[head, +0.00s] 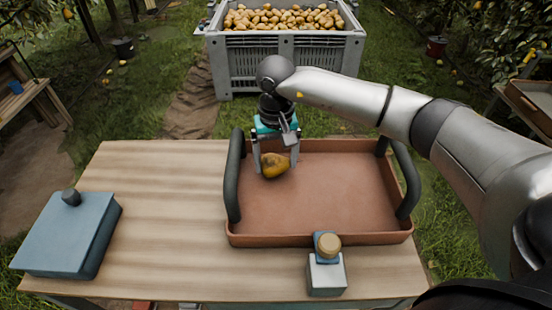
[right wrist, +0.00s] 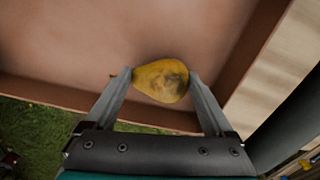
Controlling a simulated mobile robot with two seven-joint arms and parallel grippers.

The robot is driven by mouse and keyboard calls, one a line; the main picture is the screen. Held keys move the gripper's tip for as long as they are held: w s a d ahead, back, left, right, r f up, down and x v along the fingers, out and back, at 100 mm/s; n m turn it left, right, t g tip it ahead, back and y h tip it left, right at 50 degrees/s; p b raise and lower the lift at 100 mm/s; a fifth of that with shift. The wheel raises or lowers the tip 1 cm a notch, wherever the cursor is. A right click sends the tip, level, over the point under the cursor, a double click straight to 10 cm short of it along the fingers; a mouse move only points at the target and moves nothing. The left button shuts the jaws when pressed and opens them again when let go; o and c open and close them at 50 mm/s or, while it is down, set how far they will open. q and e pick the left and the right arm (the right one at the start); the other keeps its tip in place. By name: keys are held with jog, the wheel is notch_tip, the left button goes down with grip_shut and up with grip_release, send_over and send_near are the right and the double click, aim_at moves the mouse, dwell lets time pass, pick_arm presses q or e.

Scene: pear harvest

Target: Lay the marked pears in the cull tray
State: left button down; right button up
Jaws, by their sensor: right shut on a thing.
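A yellow pear with a dark blotch (head: 274,165) is between the fingers of my right gripper (head: 275,160), over the far left corner of the brown tray (head: 320,239). In the right wrist view the pear (right wrist: 160,81) shows its dark mark, and the fingers of the right gripper (right wrist: 161,88) touch it on both sides. The tray floor (right wrist: 60,40) lies under it; I cannot tell whether the pear touches the floor. No other pear shows in the tray. My left gripper is not in view.
The tray has dark upright handles (head: 234,175) at its left and right ends. A grey crate of pears (head: 285,60) stands beyond the table. The table's middle left is clear.

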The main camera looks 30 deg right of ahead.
jog(key=shift+f, duration=0.15)
jog(key=o, duration=1.2)
